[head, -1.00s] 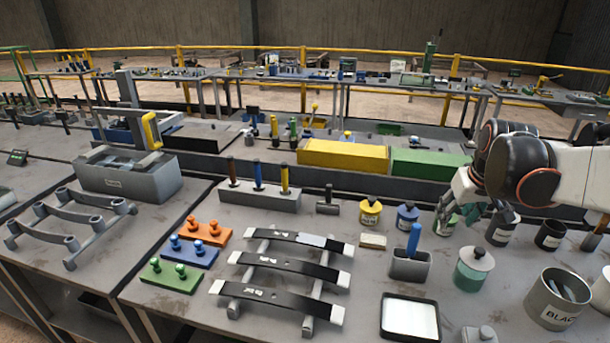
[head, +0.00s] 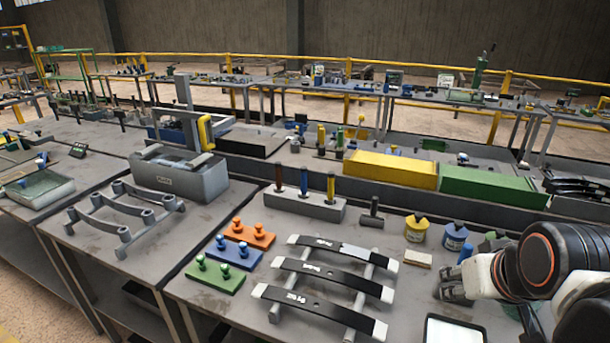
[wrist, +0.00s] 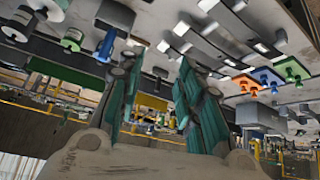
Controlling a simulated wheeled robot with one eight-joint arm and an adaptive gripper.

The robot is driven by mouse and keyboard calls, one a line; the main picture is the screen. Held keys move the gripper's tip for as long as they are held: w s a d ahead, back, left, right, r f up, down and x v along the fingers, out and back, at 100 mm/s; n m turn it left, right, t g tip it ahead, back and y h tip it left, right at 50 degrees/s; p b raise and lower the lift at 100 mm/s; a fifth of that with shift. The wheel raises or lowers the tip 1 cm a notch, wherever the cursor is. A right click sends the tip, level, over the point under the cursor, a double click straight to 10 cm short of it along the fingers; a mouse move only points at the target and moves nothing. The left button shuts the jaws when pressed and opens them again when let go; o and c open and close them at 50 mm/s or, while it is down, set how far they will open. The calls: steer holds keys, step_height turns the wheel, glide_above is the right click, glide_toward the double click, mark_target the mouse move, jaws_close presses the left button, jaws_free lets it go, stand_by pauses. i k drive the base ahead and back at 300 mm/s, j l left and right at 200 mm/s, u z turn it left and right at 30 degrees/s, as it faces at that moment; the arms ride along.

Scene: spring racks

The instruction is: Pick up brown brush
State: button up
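The brown brush (head: 279,177) stands upright at the left end of a grey block holder (head: 305,206). A blue-handled brush (head: 304,182) and a yellow-handled brush (head: 331,187) stand beside it in the same holder. My gripper (head: 452,285) is at the right of the head view, over the table's right part, well apart from the brushes. In the wrist view my gripper (wrist: 157,68) has its two green-padded fingers spread, with nothing between them. The wrist picture is upside down, and I cannot make out the brown brush there.
Leaf springs (head: 318,280) lie on a rack before the holder. Orange (head: 250,234), blue (head: 234,250) and green (head: 214,278) knob blocks are left of it. A small dark hammer-like tool (head: 373,213) and yellow pot (head: 416,229) stand to the right. Yellow (head: 390,170) and green (head: 490,190) boxes lie behind.

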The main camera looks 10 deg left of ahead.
mark_target(277, 189)
steer(key=i+j+u, duration=0.1)
steer(key=i+j, duration=0.25)
steer(key=j, duration=0.2)
steer(key=i+j+u, duration=0.1)
steer(key=i+j, duration=0.3)
steer(key=j, duration=0.15)
steer(key=i+j+u, duration=0.1)
steer(key=i+j, duration=0.3)
steer(key=j, duration=0.1)
